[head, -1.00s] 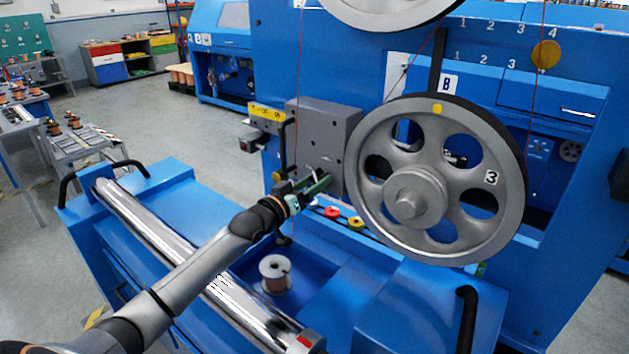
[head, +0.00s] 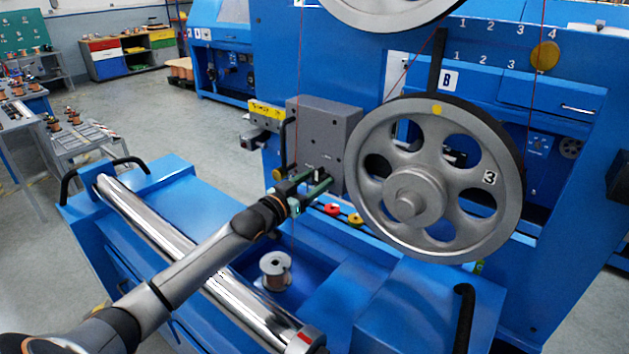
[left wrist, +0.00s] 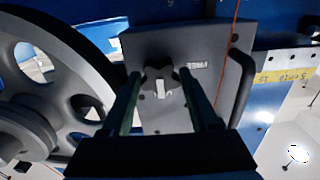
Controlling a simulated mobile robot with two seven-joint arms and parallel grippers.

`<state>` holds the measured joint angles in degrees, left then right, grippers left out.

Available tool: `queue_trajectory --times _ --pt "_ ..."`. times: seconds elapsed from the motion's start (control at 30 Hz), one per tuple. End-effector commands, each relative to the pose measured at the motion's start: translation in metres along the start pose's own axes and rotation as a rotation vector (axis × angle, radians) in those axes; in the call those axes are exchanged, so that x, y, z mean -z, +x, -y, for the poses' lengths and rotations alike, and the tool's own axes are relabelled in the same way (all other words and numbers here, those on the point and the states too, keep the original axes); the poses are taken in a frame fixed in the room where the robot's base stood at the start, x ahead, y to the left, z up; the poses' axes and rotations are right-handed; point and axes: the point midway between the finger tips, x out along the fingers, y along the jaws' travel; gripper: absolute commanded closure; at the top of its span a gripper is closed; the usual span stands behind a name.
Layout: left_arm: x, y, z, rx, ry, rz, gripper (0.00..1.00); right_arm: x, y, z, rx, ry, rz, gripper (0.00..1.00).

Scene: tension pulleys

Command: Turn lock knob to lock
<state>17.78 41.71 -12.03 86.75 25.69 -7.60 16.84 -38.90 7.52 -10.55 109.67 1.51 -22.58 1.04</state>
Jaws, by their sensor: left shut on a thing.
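The lock knob (left wrist: 155,77) is a black lobed knob with a pale pointer mark, on a grey box (head: 335,128) fixed to the blue machine. In the left wrist view a label reading FREE (left wrist: 199,66) is to the right of the knob. My left gripper (head: 318,181) reaches the lower part of the box, with its green-edged fingers at the knob. In the left wrist view my left gripper (left wrist: 161,92) has one finger on each side of the knob and is shut on it. In the head view the fingers mostly hide the knob. My right gripper is not in view.
A large spoked pulley wheel (head: 375,225) marked 3 stands close to the right of my left gripper. A black handle (head: 291,138) is on the box's left side. A thin red wire (left wrist: 229,55) runs close by. A spool (head: 275,270) and chrome roller (head: 150,232) are below.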

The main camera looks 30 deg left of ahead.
Motion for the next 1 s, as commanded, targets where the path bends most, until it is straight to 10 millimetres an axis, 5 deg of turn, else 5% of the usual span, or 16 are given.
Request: queue_trajectory --times 0.17,0.2,0.43,0.77,1.0 --pt "-0.001 0.000 0.000 0.000 0.004 0.002 0.94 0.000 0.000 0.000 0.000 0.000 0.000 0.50" --pt "-0.001 0.000 0.000 0.000 0.004 0.002 0.34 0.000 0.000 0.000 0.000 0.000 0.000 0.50" --pt "0.000 0.000 0.000 0.000 0.002 0.001 0.09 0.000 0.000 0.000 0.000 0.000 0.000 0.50" --pt "-0.001 -0.003 0.000 0.000 0.000 0.001 0.09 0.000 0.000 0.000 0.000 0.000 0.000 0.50" --pt "-0.002 -0.028 0.000 -0.001 0.001 0.003 0.09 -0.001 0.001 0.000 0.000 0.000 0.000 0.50"
